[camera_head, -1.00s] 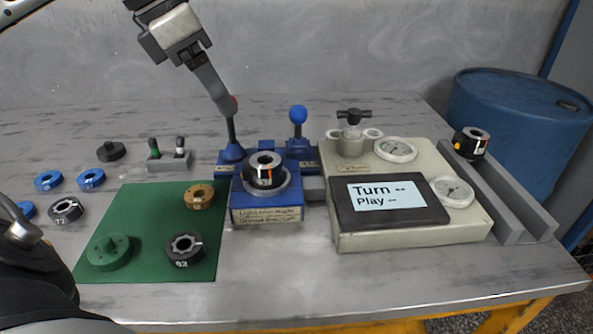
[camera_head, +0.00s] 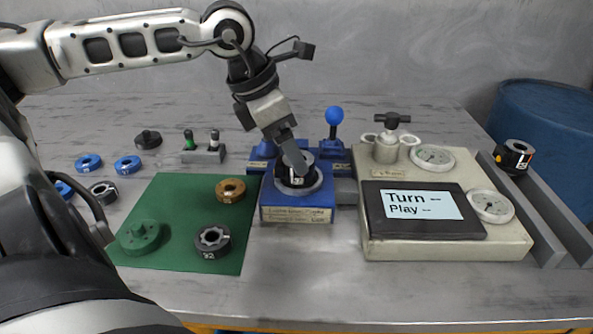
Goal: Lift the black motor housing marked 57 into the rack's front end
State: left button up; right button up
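A black motor housing (camera_head: 297,183) sits upright in the round seat of the blue fixture (camera_head: 296,214). Its white marking is too small to read surely. My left gripper (camera_head: 294,160) points down at this housing from above, its fingers overlapping the top. The finger gap is hidden, so I cannot tell whether it grips. The grey rack (camera_head: 549,205) with parallel rails stands at the right. Another black housing with a silver top and orange mark (camera_head: 516,157) lies at its far end; the near part of the rack is bare. My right gripper is not in view.
A cream console (camera_head: 450,244) with gauges and a screen stands between fixture and rack. A blue-knobbed lever (camera_head: 334,121) rises behind the fixture. A green mat (camera_head: 185,255) with several parts lies left. A blue barrel (camera_head: 545,120) stands behind the rack.

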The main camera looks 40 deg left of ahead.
aim_at(296, 178)
pick_arm(q)
jog(key=x, duration=0.3)
jog(key=shift+a+f, duration=0.1)
jog(key=shift+f, duration=0.05)
jog(key=shift+w+f+b, duration=0.2)
jog(key=shift+f+b, duration=0.1)
jog(key=shift+c, duration=0.6)
jog(key=c, duration=1.4)
jog(key=shift+r, duration=0.1)
